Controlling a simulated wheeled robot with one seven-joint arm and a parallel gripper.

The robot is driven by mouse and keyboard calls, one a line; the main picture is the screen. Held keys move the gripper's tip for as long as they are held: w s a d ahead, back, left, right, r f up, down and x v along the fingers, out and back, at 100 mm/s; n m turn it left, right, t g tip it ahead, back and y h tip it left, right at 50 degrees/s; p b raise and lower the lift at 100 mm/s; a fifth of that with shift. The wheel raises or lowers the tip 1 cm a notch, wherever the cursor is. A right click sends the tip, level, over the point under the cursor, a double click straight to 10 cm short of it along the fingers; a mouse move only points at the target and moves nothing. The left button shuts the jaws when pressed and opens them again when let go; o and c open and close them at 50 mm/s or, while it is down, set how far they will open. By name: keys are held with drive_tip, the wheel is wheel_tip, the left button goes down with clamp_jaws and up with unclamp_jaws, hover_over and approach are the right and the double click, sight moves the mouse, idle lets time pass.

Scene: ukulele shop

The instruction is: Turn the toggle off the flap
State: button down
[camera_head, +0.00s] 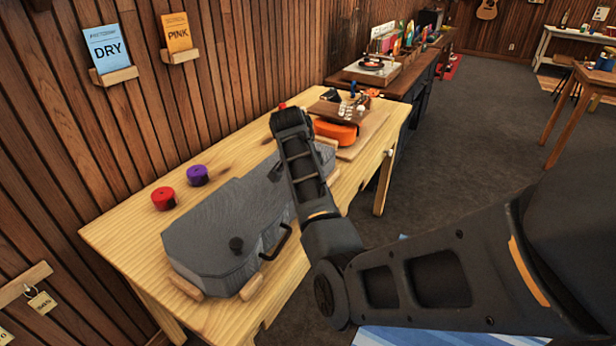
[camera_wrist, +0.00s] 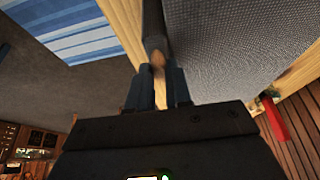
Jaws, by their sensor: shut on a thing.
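A dark grey instrument case (camera_head: 215,230) lies on wooden blocks on the table; its textured grey surface also fills the upper right of the wrist view (camera_wrist: 240,50). My gripper (camera_wrist: 158,75) is at the case's edge, its fingers closed around a small tan piece (camera_wrist: 158,60), which looks like the toggle. A dark strip (camera_wrist: 153,25) runs up from this piece along the case edge; I cannot tell whether it is the flap. In the head view my arm hides the fingertips and the held piece.
A red roll (camera_head: 163,198) and a purple roll (camera_head: 197,175) stand on the wooden table (camera_head: 120,235) behind the case. An orange ukulele (camera_head: 335,131) lies at the table's far end.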

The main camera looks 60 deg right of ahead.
drive_tip(key=c, duration=1)
unclamp_jaws()
drive_tip(key=shift+c, duration=0.2)
drive_tip(key=shift+r, duration=0.1)
drive_tip(key=b+v, duration=0.1)
drive_tip(key=v, duration=0.6)
drive_tip(key=shift+r, duration=0.35)
drive_tip(key=shift+a, duration=0.15)
